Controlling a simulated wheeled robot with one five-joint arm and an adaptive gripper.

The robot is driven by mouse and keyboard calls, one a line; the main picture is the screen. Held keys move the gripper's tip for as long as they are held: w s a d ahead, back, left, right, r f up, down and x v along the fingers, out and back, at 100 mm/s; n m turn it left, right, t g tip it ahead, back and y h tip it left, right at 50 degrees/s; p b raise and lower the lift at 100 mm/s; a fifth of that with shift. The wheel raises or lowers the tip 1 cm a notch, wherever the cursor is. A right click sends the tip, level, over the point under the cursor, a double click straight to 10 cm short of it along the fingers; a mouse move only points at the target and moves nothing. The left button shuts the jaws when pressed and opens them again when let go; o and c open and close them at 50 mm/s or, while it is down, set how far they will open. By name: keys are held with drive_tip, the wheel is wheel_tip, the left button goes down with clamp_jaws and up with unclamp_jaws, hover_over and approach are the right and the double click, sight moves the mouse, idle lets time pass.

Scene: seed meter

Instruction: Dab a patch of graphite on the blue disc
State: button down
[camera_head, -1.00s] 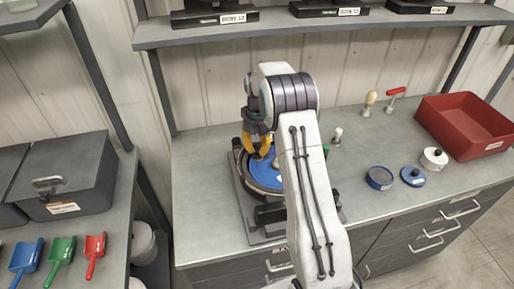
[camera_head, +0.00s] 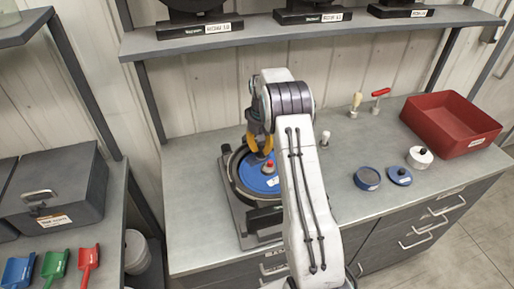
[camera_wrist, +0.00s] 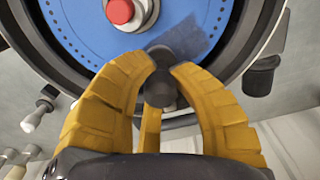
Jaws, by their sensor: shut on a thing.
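The blue disc (camera_head: 252,178) lies in a dark round housing on the bench, with a red-topped hub (camera_head: 269,166) at its middle. In the wrist view the disc (camera_wrist: 75,25) fills the top, with small holes along its rim. My gripper (camera_wrist: 160,72) has its yellow fingers closed around a dark, round-ended tool (camera_wrist: 160,88). The tool's tip overlaps the disc's near rim; I cannot tell if it touches. A grey smudged patch (camera_wrist: 195,40) shows on the disc beside the tip. In the head view my gripper (camera_head: 260,145) is at the disc's far side, partly hidden.
Right of the disc stand a small white-headed knob (camera_head: 325,139), a cream-handled tool (camera_head: 356,101), a red-handled tool (camera_head: 380,94), a blue tin (camera_head: 367,178), a blue lid (camera_head: 399,176), a white pot (camera_head: 420,157) and a red tray (camera_head: 408,118). A shelf (camera_head: 215,43) hangs behind.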

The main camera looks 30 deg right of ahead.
drive_tip(key=shift+w+d+p, duration=0.15)
drive_tip(key=shift+d+p, duration=0.45)
drive_tip(key=shift+d, duration=1.1)
drive_tip(key=shift+a+f+b, duration=0.15)
drive_tip(key=shift+a+b, duration=0.6)
drive_tip(key=shift+a, duration=0.6)
drive_tip(key=shift+s+a+b, duration=0.25)
drive_tip(key=shift+a+b, duration=0.35)
drive_tip(key=shift+a, duration=1.15)
drive_tip(key=shift+s+a+b, duration=0.2)
drive_tip(key=shift+a+b, duration=0.4)
drive_tip(key=shift+a, duration=1.15)
wheel_tip(320, 180, up, 6)
drive_tip(key=p, duration=0.4)
drive_tip(key=shift+r, duration=0.2)
drive_tip(key=shift+r+p, duration=0.35)
drive_tip(key=shift+r, duration=1.05)
